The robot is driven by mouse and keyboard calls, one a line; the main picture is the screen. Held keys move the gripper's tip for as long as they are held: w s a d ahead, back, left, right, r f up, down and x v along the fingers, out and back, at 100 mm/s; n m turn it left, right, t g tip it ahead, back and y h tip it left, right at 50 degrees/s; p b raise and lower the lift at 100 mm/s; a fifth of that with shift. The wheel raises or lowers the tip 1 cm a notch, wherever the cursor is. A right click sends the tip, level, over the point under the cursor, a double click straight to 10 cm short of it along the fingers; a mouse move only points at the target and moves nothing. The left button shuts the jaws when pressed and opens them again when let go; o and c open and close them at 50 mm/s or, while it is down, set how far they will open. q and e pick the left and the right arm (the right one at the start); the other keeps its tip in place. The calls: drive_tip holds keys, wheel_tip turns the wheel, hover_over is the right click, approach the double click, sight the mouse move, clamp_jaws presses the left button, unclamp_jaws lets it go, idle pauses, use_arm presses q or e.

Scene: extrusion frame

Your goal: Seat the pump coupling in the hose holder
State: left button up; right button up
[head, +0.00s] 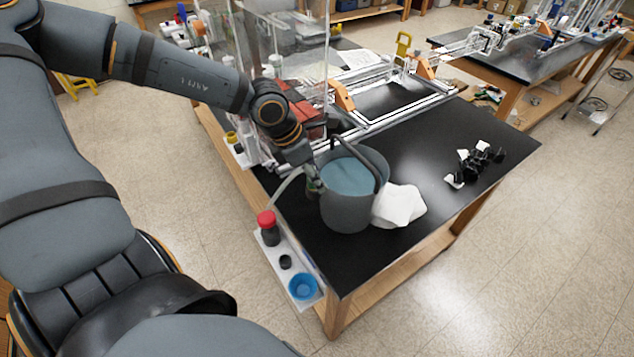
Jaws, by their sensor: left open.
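My left gripper (314,180) reaches down at the left rim of a grey bucket (347,217) that holds bluish liquid. It is open. A pale hose (286,183) curves down from beside the gripper on the bucket's left. A small greenish part shows by the fingertips, too small to tell whether it is the pump coupling. I cannot make out the hose holder for certain. My right gripper is not in view.
A white cloth (399,205) lies against the bucket's right side. A white shelf (303,306) along the left edge holds a red-capped bottle (268,228) and a blue bowl (302,286). Black clips (477,163) lie right. An extrusion frame (411,115) stands behind. The black tabletop's (420,155) middle is clear.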

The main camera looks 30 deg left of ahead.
use_arm(q)
drive_tip(key=shift+s+a+r, duration=0.1)
drive_tip(key=shift+s+r, duration=0.15)
drive_tip(key=shift+s, duration=0.3)
drive_tip(key=c, duration=0.6)
drive_tip(key=shift+w, duration=0.2)
clamp_jaws()
